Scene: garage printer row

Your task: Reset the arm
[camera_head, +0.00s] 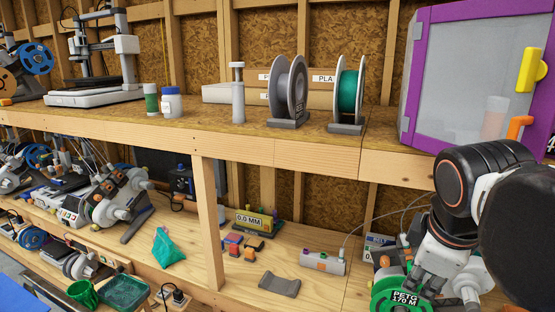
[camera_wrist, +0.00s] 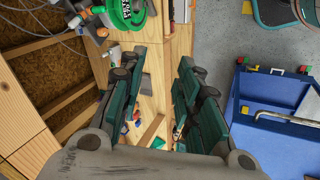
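My arm reaches in from the right edge of the head view, folded in front of the right end of the shelves. My gripper (camera_wrist: 163,72) shows in the wrist view as two dark fingers with green pads, spread apart with a clear gap. I see nothing held between them; past the gap are wooden boards and small blurred items. In the head view its fingers cannot be clearly told apart from the parts around a green spool labelled PETG (camera_head: 390,301). A green spool (camera_wrist: 128,12) also shows beyond the left finger in the wrist view.
The wooden upper shelf (camera_head: 215,139) holds a grey spool (camera_head: 289,90), a teal spool (camera_head: 347,91) and a purple-framed enclosure (camera_head: 449,75) close to my arm. Below are a grey curved piece (camera_head: 279,284) and a sensor bar (camera_head: 323,262). A blue box (camera_wrist: 262,151) sits at right over grey floor.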

